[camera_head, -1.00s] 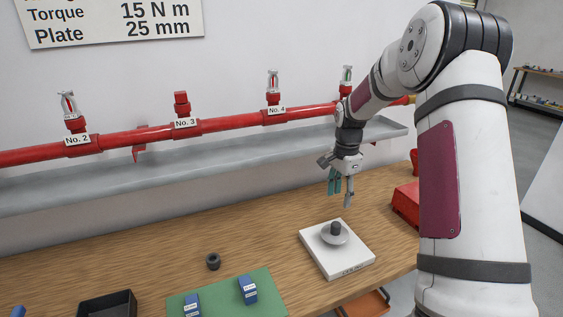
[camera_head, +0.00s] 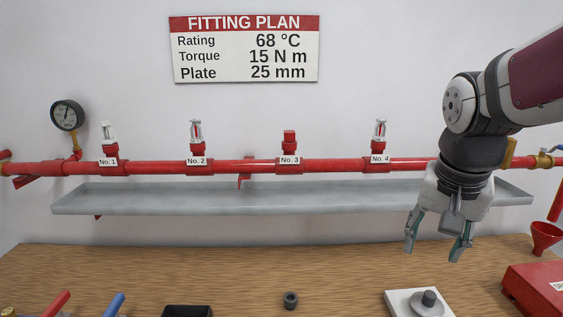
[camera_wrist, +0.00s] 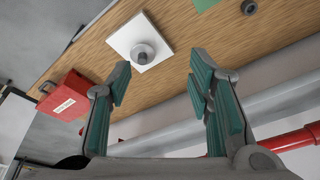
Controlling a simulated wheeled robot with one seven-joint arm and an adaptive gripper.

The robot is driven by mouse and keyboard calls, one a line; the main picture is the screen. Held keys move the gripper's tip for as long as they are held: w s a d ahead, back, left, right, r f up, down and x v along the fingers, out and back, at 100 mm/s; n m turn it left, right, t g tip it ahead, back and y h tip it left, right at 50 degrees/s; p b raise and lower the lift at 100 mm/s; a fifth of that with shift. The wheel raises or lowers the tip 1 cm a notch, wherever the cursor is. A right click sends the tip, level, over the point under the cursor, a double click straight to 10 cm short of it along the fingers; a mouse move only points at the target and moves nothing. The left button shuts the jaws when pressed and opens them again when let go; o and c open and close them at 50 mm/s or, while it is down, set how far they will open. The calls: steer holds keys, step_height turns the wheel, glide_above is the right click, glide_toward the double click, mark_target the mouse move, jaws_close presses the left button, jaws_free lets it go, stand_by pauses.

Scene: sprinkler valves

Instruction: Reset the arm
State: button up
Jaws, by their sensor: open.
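My gripper (camera_head: 433,245) is open and empty. It hangs pointing down above the right part of the wooden bench, in front of the grey trough and the red pipe. In the wrist view my gripper (camera_wrist: 158,75) shows both green-padded fingers spread wide with nothing between them. Beyond the fingertips is a white plate (camera_head: 400,302) with a grey round piece and dark knob (camera_head: 429,298) on it. The white plate (camera_wrist: 124,38) also shows in the wrist view, apart from the fingers.
A red pipe (camera_head: 345,165) with labelled sprinkler fittings runs along the wall above a grey trough (camera_head: 300,197). A red box (camera_head: 540,290) and red funnel (camera_head: 546,235) are at the right. A dark ring (camera_head: 290,299) and black tray (camera_head: 187,311) lie at the bench front.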

steer(key=s+a+n+t, duration=0.1)
steer(key=s+a+n, duration=0.1)
steer(key=s, duration=0.5)
steer(key=s+a+n+t+y, duration=0.1)
steer(key=s+a+n, duration=0.2)
steer(key=s, duration=0.3)
steer(key=shift+s+a+f+n, duration=0.15)
steer(key=shift+s+a+n, duration=0.2)
steer(key=shift+n, duration=0.45)
